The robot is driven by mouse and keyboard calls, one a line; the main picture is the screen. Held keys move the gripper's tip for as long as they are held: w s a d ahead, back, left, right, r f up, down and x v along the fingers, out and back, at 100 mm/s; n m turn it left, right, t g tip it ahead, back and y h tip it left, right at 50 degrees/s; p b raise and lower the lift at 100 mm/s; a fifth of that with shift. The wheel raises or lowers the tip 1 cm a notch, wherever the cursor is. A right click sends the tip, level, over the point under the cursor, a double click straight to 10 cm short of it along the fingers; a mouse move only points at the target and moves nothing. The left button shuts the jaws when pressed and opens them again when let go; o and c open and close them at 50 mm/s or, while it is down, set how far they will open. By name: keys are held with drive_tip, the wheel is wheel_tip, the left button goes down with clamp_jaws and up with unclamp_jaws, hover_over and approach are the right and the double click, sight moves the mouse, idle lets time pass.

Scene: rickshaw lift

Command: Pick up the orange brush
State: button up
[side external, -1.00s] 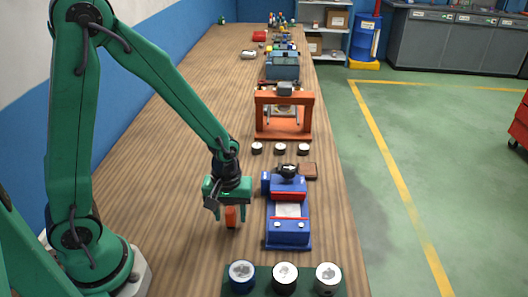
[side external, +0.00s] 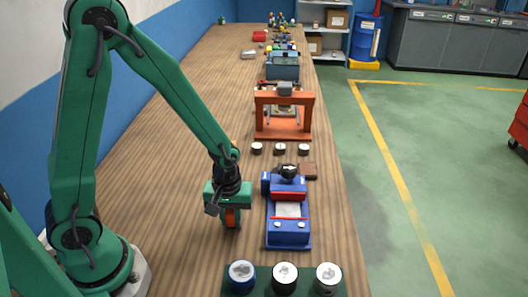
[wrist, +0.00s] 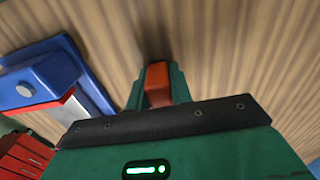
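The orange brush (side external: 231,217) stands upright at the left of the blue machine, directly below my gripper (side external: 230,223). In the wrist view the orange brush (wrist: 158,84) sits between the two green fingers of my gripper (wrist: 159,85), one finger against each side. The gripper is shut on it. The brush's lower end is at or very near the wooden table; I cannot tell whether it touches. Its far end is partly hidden by the fingers and shadow.
A blue machine (side external: 289,233) with a red bar stands close to the right of my gripper. A green tray (side external: 258,284) with three round cans is in front. An orange press frame (side external: 284,132) stands farther back. The wooden table (side external: 165,185) is clear at the left.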

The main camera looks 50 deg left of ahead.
sight(230, 212)
clamp_jaws()
drive_tip(key=shift+r, duration=0.2)
drive_tip(key=shift+r, duration=1.15)
drive_tip(key=shift+s+d+r, duration=0.1)
drive_tip(key=shift+d+r, duration=0.15)
drive_tip(key=shift+r, duration=0.65)
drive_tip(key=s+d+r, duration=0.6)
drive_tip(key=s+d, duration=0.1)
drive_tip(key=d, duration=0.1)
drive_tip(key=shift+d+r, duration=0.25)
drive_tip(key=shift+d, duration=0.15)
drive_tip(key=shift+w+a, duration=0.1)
